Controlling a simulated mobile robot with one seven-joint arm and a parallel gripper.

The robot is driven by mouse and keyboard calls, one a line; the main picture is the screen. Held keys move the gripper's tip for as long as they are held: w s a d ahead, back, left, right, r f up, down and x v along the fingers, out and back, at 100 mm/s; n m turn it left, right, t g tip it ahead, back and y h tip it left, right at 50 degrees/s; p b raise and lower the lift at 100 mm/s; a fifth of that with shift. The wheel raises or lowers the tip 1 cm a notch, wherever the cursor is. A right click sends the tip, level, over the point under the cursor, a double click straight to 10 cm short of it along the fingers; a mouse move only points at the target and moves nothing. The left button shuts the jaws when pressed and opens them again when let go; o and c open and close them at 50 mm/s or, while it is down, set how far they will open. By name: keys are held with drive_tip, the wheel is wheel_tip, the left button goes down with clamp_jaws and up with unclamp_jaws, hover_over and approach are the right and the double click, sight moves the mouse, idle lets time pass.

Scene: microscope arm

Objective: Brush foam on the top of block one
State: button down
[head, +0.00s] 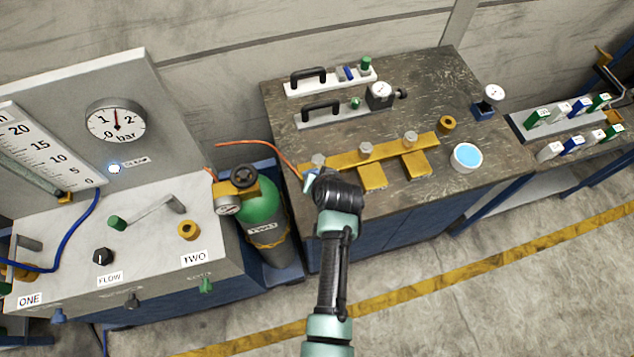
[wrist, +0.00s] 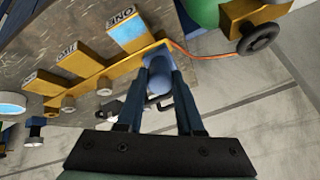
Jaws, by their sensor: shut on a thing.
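A yellow manifold bar (head: 395,148) lies on the dark bench, with capped studs and flat blocks along it. Block one (wrist: 127,35), labelled ONE, shows in the wrist view at the bar's hose end; a pale blue patch covers much of its top. In the head view my arm hides most of it. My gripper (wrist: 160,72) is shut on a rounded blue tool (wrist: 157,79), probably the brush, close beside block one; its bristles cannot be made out. My gripper (head: 311,178) is at the bar's left end in the head view. A round dish (head: 466,157) holds light blue liquid.
An orange hose (head: 263,142) runs from the green cylinder (head: 262,215) to the bar's left end. Handled plates (head: 325,84), a small gauge (head: 379,93) and a brass ring (head: 447,124) stand behind. A control panel (head: 150,240) is at left.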

drive_tip(key=shift+d+r+p, duration=0.1)
drive_tip(key=shift+r+p, duration=0.55)
drive_tip(key=shift+r, duration=0.6)
drive_tip(key=shift+w+a+f+b, duration=0.25)
drive_tip(key=shift+w+f+b, duration=0.35)
drive_tip(key=shift+b, duration=0.2)
